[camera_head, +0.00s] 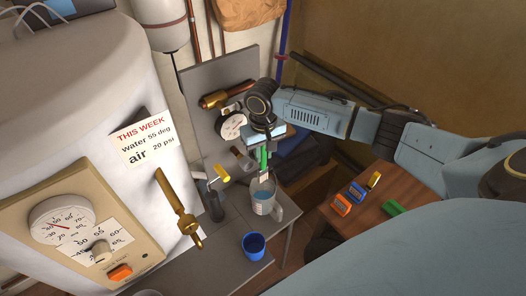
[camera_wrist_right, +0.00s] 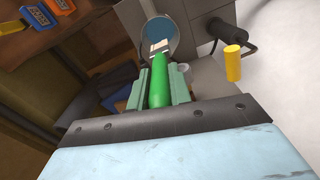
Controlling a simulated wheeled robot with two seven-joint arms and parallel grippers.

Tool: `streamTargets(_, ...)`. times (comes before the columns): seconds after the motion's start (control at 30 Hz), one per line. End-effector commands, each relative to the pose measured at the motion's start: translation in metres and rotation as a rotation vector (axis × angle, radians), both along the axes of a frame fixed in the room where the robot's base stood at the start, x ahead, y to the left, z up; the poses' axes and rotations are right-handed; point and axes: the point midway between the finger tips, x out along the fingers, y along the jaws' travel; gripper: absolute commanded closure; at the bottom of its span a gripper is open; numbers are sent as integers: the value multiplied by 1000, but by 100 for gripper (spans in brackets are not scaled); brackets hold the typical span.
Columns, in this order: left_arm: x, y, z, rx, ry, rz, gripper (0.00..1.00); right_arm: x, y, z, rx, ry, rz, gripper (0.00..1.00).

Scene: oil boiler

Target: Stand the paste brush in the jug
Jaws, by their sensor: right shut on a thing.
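My right gripper (camera_head: 263,158) is shut on the green handle of the paste brush (camera_head: 264,156), which points downward. The jug (camera_head: 266,203) is a pale grey mug-like vessel with a handle at its right, on the grey bench. The brush's lower end is at the jug's mouth in the head view. In the right wrist view the green brush (camera_wrist_right: 159,85) lies between the fingers of the gripper (camera_wrist_right: 160,88), and its pale tip overlaps the jug's opening (camera_wrist_right: 158,30), which looks blue inside. I cannot tell how deep the tip is. My left gripper is not in view.
A blue cup (camera_head: 253,246) stands on the bench (camera_head: 222,262) in front of the jug. A dark cylinder with a yellow-topped lever (camera_head: 219,174) stands left of the jug. A brass valve (camera_head: 181,207) juts from the boiler. Small orange, blue and green items lie on the wooden table (camera_head: 367,220).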

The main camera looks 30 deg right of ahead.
Motion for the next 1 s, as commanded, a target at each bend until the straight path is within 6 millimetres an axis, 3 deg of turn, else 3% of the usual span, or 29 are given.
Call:
streamTargets(0.43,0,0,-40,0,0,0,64,0,0,-34,0,-1,2,100)
streamTargets(1.0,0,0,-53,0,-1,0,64,0,0,-77,1,0,-1,100)
